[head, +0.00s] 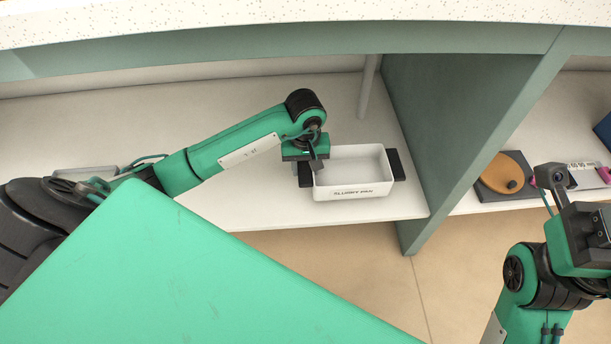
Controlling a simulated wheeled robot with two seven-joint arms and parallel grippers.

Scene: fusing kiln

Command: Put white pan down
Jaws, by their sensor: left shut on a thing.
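The white pan (351,188) is a rectangular open box with black handles at its left and right ends and dark lettering on its front. It is upright at the white lower shelf, near the front edge, left of the green divider; I cannot tell whether it touches the shelf. My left gripper (310,168) is shut on the pan's left handle, which it partly hides. The pan's inside looks empty. My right gripper (549,180) is at the right edge of the view, away from the pan; its fingers are not clear.
A green divider panel (455,110) stands just right of the pan. A countertop (300,18) overhangs the shelf (240,205). A round wooden board (505,172) lies in the right bay. A grey post (369,88) stands behind the pan. The shelf left of the pan is largely clear.

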